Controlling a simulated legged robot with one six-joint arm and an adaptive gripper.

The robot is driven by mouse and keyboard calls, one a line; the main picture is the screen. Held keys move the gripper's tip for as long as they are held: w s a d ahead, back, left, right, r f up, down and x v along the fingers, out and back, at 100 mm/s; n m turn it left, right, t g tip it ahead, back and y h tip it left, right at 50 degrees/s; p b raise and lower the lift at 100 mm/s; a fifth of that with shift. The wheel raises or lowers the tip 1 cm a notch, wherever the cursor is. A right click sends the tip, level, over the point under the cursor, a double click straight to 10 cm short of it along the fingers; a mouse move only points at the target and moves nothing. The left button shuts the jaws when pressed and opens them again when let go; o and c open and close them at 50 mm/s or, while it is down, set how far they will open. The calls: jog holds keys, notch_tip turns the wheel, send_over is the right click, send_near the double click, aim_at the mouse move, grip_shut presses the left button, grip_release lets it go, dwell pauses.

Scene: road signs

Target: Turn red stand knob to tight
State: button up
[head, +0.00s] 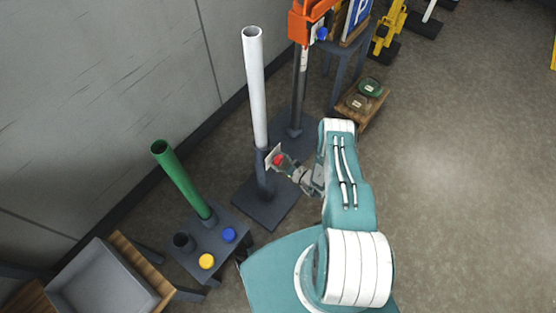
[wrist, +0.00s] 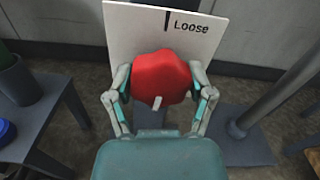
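The red knob (wrist: 161,78) sits in front of a white plate (wrist: 128,27) marked "Loose" with a black line at its top. A white pointer on the knob points down and slightly left in the wrist view. My gripper (wrist: 161,84) has its fingers on both sides of the knob, seemingly touching it. Any "tight" mark is hidden.
A low dark table with a green tube (head: 182,180), a yellow cap (head: 206,261) and a blue cap (head: 229,235) stands at left. A grey bin (head: 100,280) is at lower left. Another stand (head: 299,95) is behind. The floor at right is clear.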

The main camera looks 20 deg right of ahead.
jog(key=shift+c, duration=0.4)
jog(key=shift+m, duration=1.6)
jog(key=shift+w, duration=0.1)
jog(key=o, duration=1.1)
jog(key=shift+o, duration=0.2)
jog(key=v, duration=1.2)
jog(key=shift+f, duration=0.1)
